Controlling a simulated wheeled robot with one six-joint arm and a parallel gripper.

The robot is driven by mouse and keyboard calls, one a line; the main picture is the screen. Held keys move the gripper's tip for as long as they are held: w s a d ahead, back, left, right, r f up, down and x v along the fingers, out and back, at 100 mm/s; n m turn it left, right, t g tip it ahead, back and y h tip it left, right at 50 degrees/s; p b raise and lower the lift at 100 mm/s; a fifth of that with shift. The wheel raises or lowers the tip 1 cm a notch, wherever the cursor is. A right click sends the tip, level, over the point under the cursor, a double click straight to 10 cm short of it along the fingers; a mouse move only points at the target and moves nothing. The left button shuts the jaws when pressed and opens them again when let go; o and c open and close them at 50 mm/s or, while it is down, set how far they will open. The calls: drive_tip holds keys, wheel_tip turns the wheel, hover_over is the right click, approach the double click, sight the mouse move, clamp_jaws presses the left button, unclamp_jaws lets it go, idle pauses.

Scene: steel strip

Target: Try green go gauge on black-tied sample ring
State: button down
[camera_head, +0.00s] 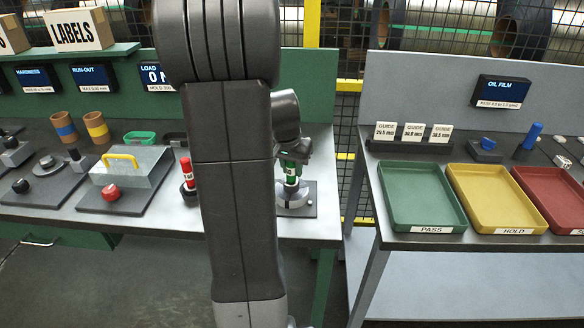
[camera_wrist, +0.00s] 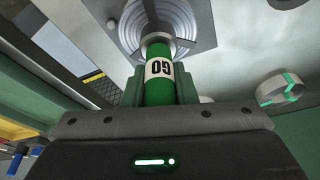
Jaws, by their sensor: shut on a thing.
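My gripper (camera_wrist: 158,88) is shut on the green go gauge (camera_wrist: 159,70), whose white band reads GO. The gauge also shows in the head view (camera_head: 291,172), held roughly upright. Its pale tip points at a round grey metal piece with concentric rings (camera_wrist: 180,14), on a grey plate. In the head view, a round metal piece (camera_head: 293,198) sits right under the gauge. I cannot tell whether the tip is inside the bore or just above it. No black tie can be made out on this piece.
A red gauge (camera_head: 187,174) stands left of my arm. A ring with a green tie (camera_wrist: 284,88) lies at the right in the wrist view. Green PASS (camera_head: 420,229), yellow HOLD (camera_head: 495,229) and red (camera_head: 555,229) trays sit on the right bench, past a gap.

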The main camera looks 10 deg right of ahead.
drive_tip(key=shift+r, duration=0.1)
drive_tip(key=shift+r+p, duration=2.5)
drive_tip(key=shift+r, duration=1)
